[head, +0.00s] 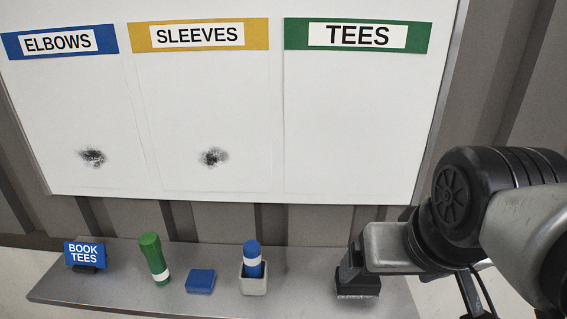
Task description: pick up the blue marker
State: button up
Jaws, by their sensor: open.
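The blue marker (252,260) stands upright in a small light-grey square cup (253,284) on the grey shelf. It is blue with a white band, and its lower end is hidden in the cup. My gripper (357,284) is over the shelf to the right of the cup, apart from it, at the end of my arm. The gripper is open and holds nothing that I can see; its fingers are partly hidden by its own body.
A green marker (153,257), a blue block (201,281) and a blue "BOOK TEES" sign (85,254) are on the shelf (120,289). Behind is a whiteboard (355,125) with ELBOWS, SLEEVES and TEES columns; the first two have black smudges. The shelf between cup and gripper is clear.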

aim_at(252, 253)
jog(key=j+u, duration=0.15)
jog(key=u, duration=0.25)
jog(key=i+j+u, duration=0.1)
jog(key=u, duration=0.25)
jog(key=i+j+u, duration=0.1)
jog(key=u, duration=0.3)
jog(key=j, duration=0.1)
